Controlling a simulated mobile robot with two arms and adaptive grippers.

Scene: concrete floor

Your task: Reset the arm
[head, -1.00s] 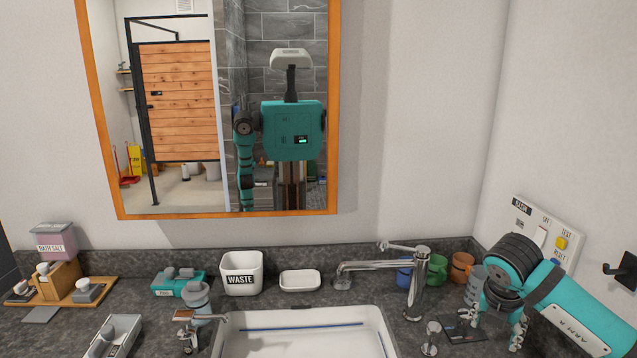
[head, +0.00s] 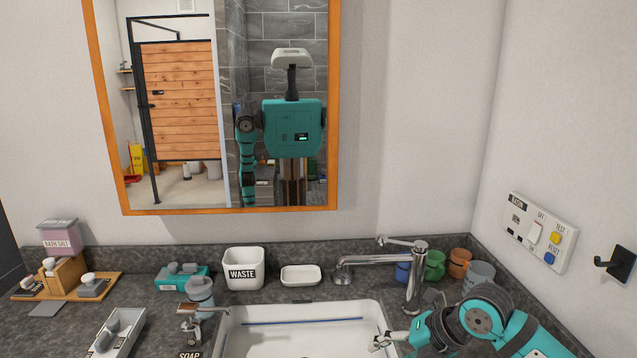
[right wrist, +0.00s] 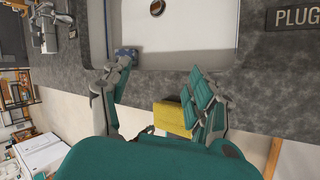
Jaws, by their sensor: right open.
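My right arm, teal with dark joints, comes in from the lower right in the head view. Its gripper (head: 388,343) is low over the right front part of the white sink basin (head: 375,318), clear of the wall panel. In the right wrist view the gripper (right wrist: 162,78) has its fingers spread, with nothing between the tips. The basin and its drain (right wrist: 157,7) show beyond the fingers. A yellow thing (right wrist: 174,117) shows below, partly behind one finger. My left gripper is not seen; one of my arms hangs down in the mirror (head: 334,100).
A chrome faucet (head: 415,275) stands behind the basin's right side, with several cups behind it, including a green cup (head: 434,265). A switch panel (head: 538,233) and black hook (head: 617,263) are on the right wall. A waste bin (head: 243,268) and soap dish (head: 301,275) stand behind the basin.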

